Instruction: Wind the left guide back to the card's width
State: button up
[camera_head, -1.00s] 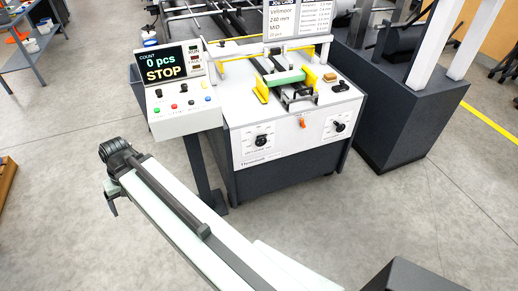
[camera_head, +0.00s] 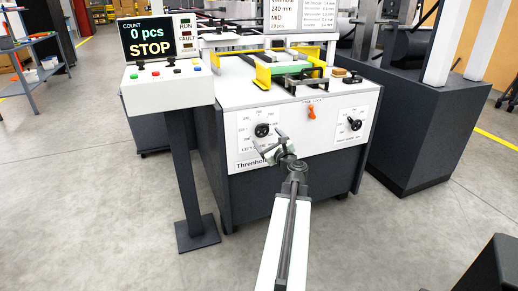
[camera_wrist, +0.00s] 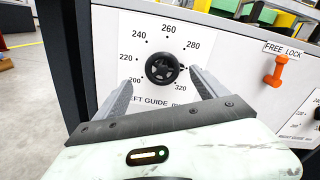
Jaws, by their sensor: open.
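The left guide handwheel (camera_head: 262,130) is a black knob on the machine's white front panel. In the wrist view the black knob (camera_wrist: 164,68) sits inside a printed scale from 200 to 320, with a small bump on its right side. The yellow left guide (camera_head: 262,76) stands on the machine top, left of a green piece (camera_head: 288,68). The job card (camera_head: 290,20) above reads 240 mm. My gripper (camera_wrist: 161,78) is open, its two fingers either side of the knob in the picture, with nothing held. I cannot tell whether they touch it.
The orange free lock lever (camera_wrist: 275,72) is right of the dial. The right guide knob (camera_head: 354,124) is further right. The console (camera_head: 168,88) showing STOP stands on a post to the left. A dark cabinet (camera_head: 420,135) is at right; the floor in front is clear.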

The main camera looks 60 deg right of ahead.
aim_at(261, 132)
jog(key=x, duration=0.7)
jog(key=shift+w+d, duration=0.2)
jog(key=shift+d, duration=0.2)
jog(key=c, duration=1.3)
jog(key=shift+a, duration=0.4)
jog(key=shift+d+r, duration=0.1)
jog(key=shift+d, duration=0.15)
jog(key=shift+c, duration=0.3)
